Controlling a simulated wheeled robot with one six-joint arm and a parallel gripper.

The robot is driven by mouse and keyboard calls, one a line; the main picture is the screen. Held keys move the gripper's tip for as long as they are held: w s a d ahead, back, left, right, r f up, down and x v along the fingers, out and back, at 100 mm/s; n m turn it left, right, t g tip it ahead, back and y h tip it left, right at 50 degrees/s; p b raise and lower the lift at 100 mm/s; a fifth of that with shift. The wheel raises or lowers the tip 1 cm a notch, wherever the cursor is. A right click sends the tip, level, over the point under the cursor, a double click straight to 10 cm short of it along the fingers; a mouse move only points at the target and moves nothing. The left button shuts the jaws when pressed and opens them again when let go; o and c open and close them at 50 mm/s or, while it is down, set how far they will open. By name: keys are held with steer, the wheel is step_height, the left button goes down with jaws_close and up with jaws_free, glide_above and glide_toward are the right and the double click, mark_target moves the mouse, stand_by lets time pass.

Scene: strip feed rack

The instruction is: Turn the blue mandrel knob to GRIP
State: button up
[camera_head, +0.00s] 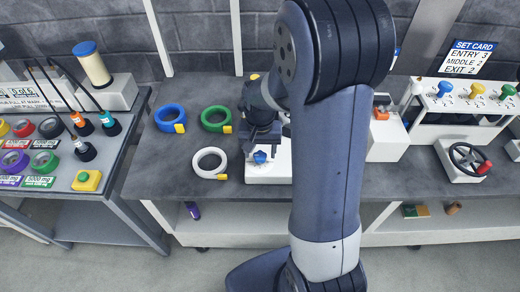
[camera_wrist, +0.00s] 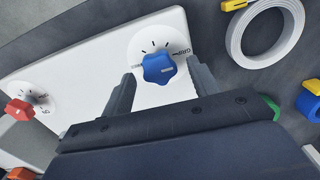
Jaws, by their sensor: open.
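The blue mandrel knob (camera_wrist: 159,68) sits on a white dial face of a white base (camera_wrist: 85,62). In the wrist view a white mark on the knob points sideways, and a label reading GRIP (camera_wrist: 181,55) is at the dial's right. My gripper (camera_wrist: 163,82) is open, one finger on each side of the knob, with visible space between fingers and knob. In the head view the knob (camera_head: 260,157) shows just below my gripper (camera_head: 258,143). The white base there (camera_head: 268,172) is partly hidden by my arm.
A red knob (camera_wrist: 18,110) is at the left of the same base. Beside it lie a white coil (camera_head: 197,163), a green coil (camera_head: 203,118) and a blue coil (camera_head: 159,118). A handwheel (camera_head: 467,158) and a coloured-knob panel (camera_head: 460,103) stand at right.

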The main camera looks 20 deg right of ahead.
mark_target(260, 154)
step_height(260, 154, up, 11)
stand_by(0.7)
steer(key=shift+f, duration=0.2)
step_height(260, 154, down, 11)
steer(key=shift+r, duration=0.1)
steer(key=shift+r+n, duration=0.1)
steer(key=shift+n, duration=0.2)
stand_by(0.5)
